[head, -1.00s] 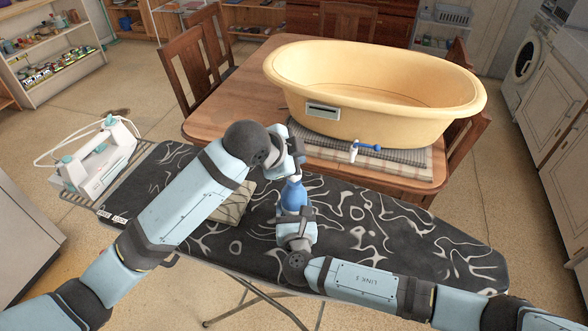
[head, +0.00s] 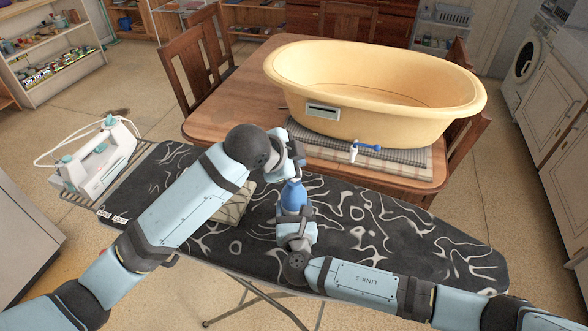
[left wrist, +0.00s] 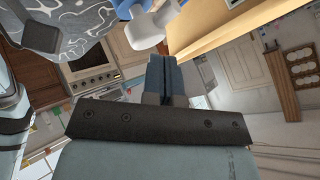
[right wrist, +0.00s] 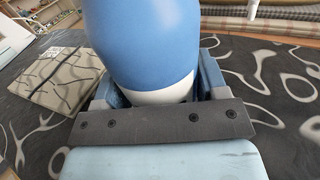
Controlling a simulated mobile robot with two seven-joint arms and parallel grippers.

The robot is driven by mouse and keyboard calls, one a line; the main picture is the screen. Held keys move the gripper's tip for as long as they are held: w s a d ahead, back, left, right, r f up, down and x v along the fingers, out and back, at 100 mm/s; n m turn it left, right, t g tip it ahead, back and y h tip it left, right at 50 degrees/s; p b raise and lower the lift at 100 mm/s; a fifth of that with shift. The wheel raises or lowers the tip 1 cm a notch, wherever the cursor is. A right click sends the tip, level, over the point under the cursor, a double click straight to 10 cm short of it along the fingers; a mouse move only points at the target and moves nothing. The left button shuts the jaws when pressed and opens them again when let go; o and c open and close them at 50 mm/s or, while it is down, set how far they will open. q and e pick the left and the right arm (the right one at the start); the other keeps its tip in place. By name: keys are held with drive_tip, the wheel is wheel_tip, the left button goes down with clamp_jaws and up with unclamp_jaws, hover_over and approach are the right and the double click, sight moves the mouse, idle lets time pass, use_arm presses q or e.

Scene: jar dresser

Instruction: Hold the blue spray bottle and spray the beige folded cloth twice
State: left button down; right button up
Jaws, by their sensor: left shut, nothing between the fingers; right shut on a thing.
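The blue spray bottle (head: 293,198) stands upright over the ironing board. My right gripper (head: 296,228) is shut around its lower part, and the bottle (right wrist: 145,45) fills the middle of the right wrist view. My left gripper (head: 296,158) is at the bottle's top and hides the spray head in the head view. In the left wrist view its fingers (left wrist: 163,78) are closed together with nothing between them, and the white spray head (left wrist: 150,25) shows just beyond. The beige folded cloth (right wrist: 65,78) lies on the board left of the bottle, partly hidden by my left arm in the head view (head: 233,205).
The black patterned ironing board (head: 400,235) is clear to the right. A white iron (head: 97,165) rests at its left end. Behind it, a wooden table (head: 225,105) bears a yellow tub (head: 375,90), with a small white-and-blue item (head: 355,151) in front.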

use_arm(q)
drive_tip(key=shift+f, duration=0.9)
idle(0.8)
drive_tip(key=shift+r, duration=1.3)
drive_tip(key=shift+r, duration=0.1)
drive_tip(key=shift+r, duration=2.45)
use_arm(e)
drive_tip(key=o, duration=1.1)
